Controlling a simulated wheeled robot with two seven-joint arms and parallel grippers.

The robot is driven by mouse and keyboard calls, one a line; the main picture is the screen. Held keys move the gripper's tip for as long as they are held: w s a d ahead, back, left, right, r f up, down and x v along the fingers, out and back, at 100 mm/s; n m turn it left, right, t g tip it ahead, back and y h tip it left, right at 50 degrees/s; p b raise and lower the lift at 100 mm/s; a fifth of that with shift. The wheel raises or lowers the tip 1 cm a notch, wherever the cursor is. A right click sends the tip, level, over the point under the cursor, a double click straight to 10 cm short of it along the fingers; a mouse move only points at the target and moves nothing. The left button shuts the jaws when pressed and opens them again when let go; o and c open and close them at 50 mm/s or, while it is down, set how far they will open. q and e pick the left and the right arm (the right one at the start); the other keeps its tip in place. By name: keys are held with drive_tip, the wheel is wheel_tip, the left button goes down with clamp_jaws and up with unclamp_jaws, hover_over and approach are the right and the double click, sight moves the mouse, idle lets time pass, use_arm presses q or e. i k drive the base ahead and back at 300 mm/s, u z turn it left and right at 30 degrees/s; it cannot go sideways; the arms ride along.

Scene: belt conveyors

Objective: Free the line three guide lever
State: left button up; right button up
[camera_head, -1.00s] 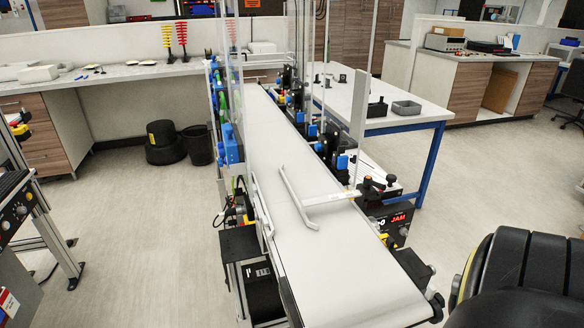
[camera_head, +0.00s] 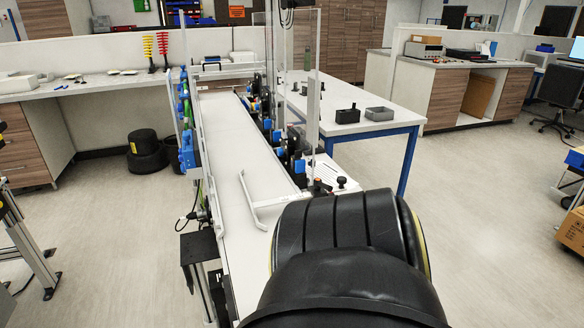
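A white bent guide lever (camera_head: 247,194) lies across the near part of the white conveyor belt (camera_head: 225,135), with a thin white bar (camera_head: 285,201) running from it toward the belt's right edge. I cannot tell from here whether the lever is caught on anything. My black ridged arm link fills the lower right and covers the near end of the belt and its control box. Neither of my grippers shows in the view.
Clear upright panels and blue and black fittings line the belt. A cardboard box (camera_head: 571,232) stands at the right edge. Floor is open between.

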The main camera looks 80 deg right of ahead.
sight(319, 184)
drive_tip(key=k, duration=0.55)
drive_tip(key=z, duration=0.75)
